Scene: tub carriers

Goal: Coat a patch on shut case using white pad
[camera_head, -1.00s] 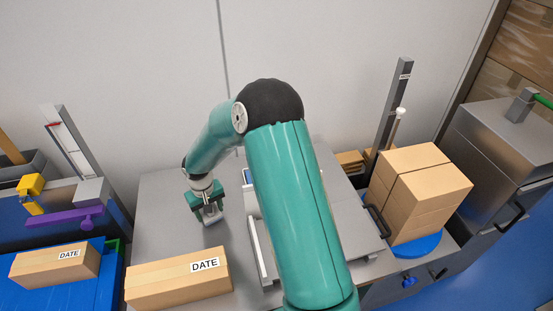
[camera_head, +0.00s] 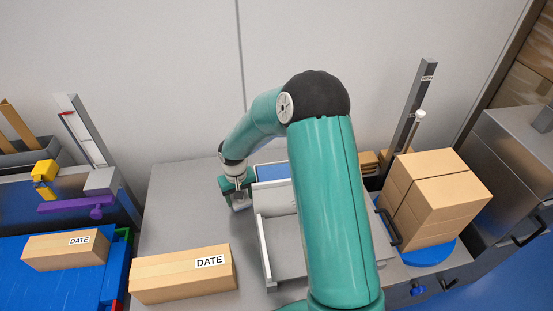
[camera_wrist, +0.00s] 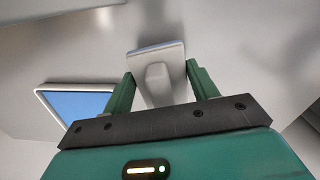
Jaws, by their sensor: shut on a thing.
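My gripper (camera_head: 240,200) is shut on the grip of a pale pad (camera_wrist: 156,50). The wrist view shows the grip between my two green fingers (camera_wrist: 160,88), with the flat pad plate beyond it. In the head view the pad is small, close to the grey worktop, behind the front carton. A cardboard carton marked DATE (camera_head: 185,277) lies shut at the worktop's front. Another DATE carton (camera_head: 66,250) lies on a blue surface at left. Taller taped cartons (camera_head: 437,196) stand on a blue disc at right. I cannot tell which is the case meant.
A white-rimmed tray with a blue inside (camera_wrist: 75,108) lies beside my gripper and shows in the head view (camera_head: 272,172). A grey raised-edge fixture (camera_head: 264,250) stands right of the DATE carton, partly hidden by my arm. The worktop's left part (camera_head: 180,205) is clear.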

